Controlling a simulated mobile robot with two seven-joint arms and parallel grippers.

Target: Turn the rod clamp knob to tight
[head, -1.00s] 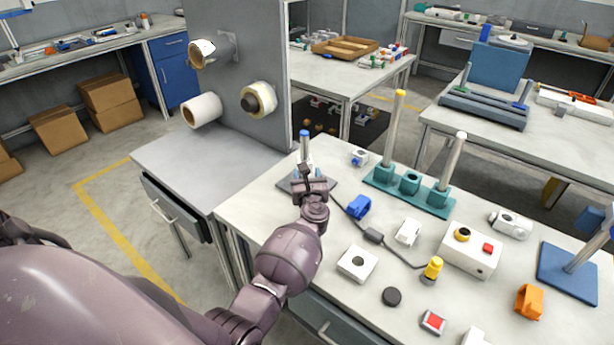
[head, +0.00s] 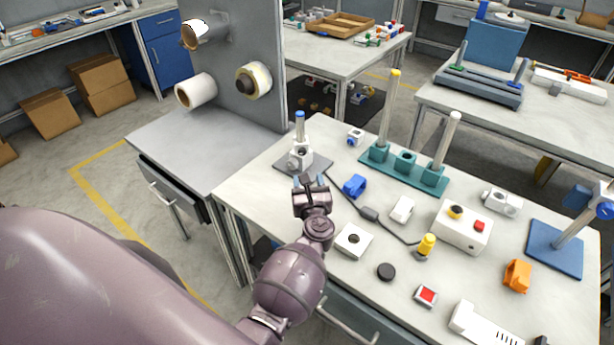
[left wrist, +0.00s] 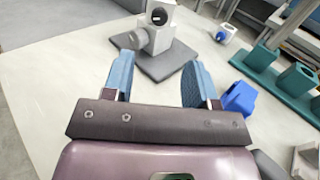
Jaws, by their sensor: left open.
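The rod clamp (head: 301,157) is a white block on an upright rod with a blue top (head: 300,117), standing on a dark grey base plate (head: 284,164). In the left wrist view the clamp block (left wrist: 157,36) is ahead, with a round light-grey knob (left wrist: 121,41) on its left side. Which clamp setting the knob is at cannot be told. My left gripper (head: 309,182) is in front of the clamp on the near side, apart from it. In the left wrist view its blue fingers (left wrist: 158,76) are spread wide with nothing between them. My right gripper is out of view.
A blue clamp piece (head: 355,185) lies just right of my left gripper, beside a black cable with an inline box (head: 369,214). A teal rack (head: 433,176) with posts stands behind. A grey panel with rolls (head: 237,40) rises at the back left. The table left of the gripper is clear.

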